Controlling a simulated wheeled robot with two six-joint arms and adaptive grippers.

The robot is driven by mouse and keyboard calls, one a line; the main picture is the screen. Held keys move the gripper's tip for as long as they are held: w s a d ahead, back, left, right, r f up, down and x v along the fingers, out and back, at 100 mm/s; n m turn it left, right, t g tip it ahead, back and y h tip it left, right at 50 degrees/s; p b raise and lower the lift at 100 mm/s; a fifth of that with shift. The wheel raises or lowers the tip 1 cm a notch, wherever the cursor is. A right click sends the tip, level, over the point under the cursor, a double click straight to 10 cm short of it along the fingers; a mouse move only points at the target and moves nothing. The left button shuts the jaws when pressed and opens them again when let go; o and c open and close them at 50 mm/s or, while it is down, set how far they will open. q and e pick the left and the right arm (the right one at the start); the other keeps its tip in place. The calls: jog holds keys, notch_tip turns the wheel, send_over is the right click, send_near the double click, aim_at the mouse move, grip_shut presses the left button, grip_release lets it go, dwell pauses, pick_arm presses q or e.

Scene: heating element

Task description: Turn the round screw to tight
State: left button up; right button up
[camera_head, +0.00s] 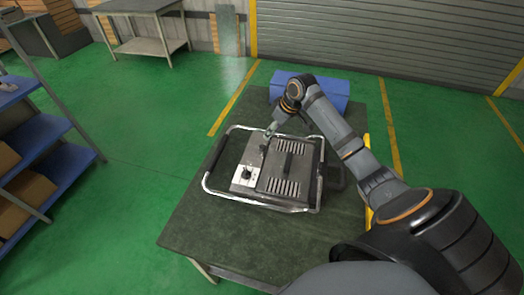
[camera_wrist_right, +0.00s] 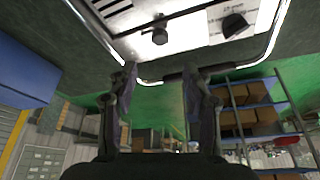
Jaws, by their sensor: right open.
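The heating element (camera_head: 285,165) is a grey box with vent slots and a metal tube frame, lying on a dark green table (camera_head: 190,225). In the right wrist view its side (camera_wrist_right: 180,35) is at the top. A small dark round screw (camera_wrist_right: 160,34) sticks out there, left of a larger black knob (camera_wrist_right: 235,25) on a white label plate. My right gripper (camera_wrist_right: 162,74) is open, with its fingers apart and nothing between them. The screw is just beyond the fingertips, apart from them. In the head view this gripper (camera_head: 270,132) is at the box's far edge. My left gripper is out of view.
A blue box (camera_head: 325,88) stands on the table's far end, behind my right arm. The tube frame (camera_head: 212,165) surrounds the device. Blue shelves with cartons (camera_head: 30,190) stand at the left. The table's left front part is bare.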

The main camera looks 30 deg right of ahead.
aim_at(262, 147)
jog(key=p+x, duration=0.1)
jog(key=x, duration=0.9)
jog(key=shift+f, duration=0.15)
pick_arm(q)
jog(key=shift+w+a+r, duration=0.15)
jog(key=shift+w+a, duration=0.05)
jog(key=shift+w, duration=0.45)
pick_arm(e)
jog(key=shift+w+f, duration=0.15)
jog(key=shift+f, duration=0.5)
grip_shut()
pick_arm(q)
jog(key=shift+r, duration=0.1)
pick_arm(e)
jog(key=shift+a, duration=0.1)
